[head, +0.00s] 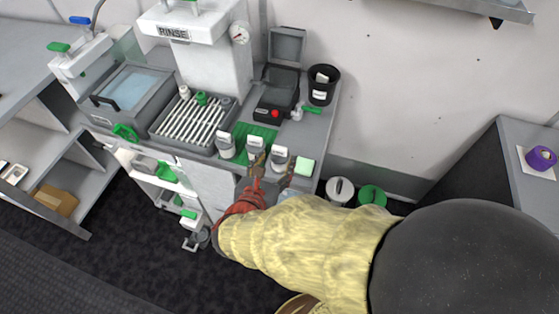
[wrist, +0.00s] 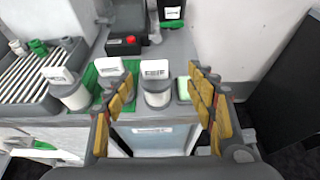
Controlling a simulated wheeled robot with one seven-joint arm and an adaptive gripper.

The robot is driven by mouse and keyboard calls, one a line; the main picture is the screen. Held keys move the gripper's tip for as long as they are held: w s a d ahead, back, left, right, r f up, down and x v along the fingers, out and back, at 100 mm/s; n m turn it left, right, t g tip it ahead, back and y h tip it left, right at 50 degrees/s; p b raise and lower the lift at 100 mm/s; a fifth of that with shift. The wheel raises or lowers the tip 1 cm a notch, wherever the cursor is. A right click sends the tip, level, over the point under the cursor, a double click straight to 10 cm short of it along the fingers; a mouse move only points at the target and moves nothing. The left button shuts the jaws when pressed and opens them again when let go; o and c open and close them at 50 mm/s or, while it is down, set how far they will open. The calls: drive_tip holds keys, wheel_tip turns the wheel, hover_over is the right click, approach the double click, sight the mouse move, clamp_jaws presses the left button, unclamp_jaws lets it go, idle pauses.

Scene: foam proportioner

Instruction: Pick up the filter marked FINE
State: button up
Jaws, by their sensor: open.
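Three filters, grey-white cylinders with white label tabs on top, stand on the counter. In the head view they are the left filter (head: 225,146), the middle filter (head: 254,146) and the right filter (head: 279,157). The wrist view also shows the left (wrist: 72,92), middle (wrist: 110,68) and right filter (wrist: 156,92). Their labels are too blurred to read surely, so I cannot tell which says FINE. My gripper (wrist: 161,78) is open and empty. Its fingers show on either side of the right filter in the wrist view; contact is not visible. The head view shows my gripper (head: 270,170) at the counter's front edge.
A green ribbed mat (head: 263,132) lies by the filters. A pale green pad (head: 305,166) is right of them. Behind are a black box with a red button (head: 275,114) and a black cup (head: 323,85). A slatted tray (head: 188,122) stands left.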

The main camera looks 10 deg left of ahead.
sight(279, 148)
drive_tip(key=shift+b+x, duration=0.45)
drive_tip(key=shift+x, duration=0.8)
drive_tip(key=b+x, duration=0.1)
drive_tip(key=x, duration=0.1)
drive_tip(key=a+b+x, duration=0.1)
drive_tip(key=x, duration=0.1)
drive_tip(key=shift+w, duration=0.1)
drive_tip(key=shift+w+d+f, duration=0.1)
drive_tip(key=shift+w+f, duration=0.05)
drive_tip(key=shift+w, duration=0.45)
drive_tip(key=c, duration=0.3)
drive_tip(key=c, duration=1.1)
clamp_jaws()
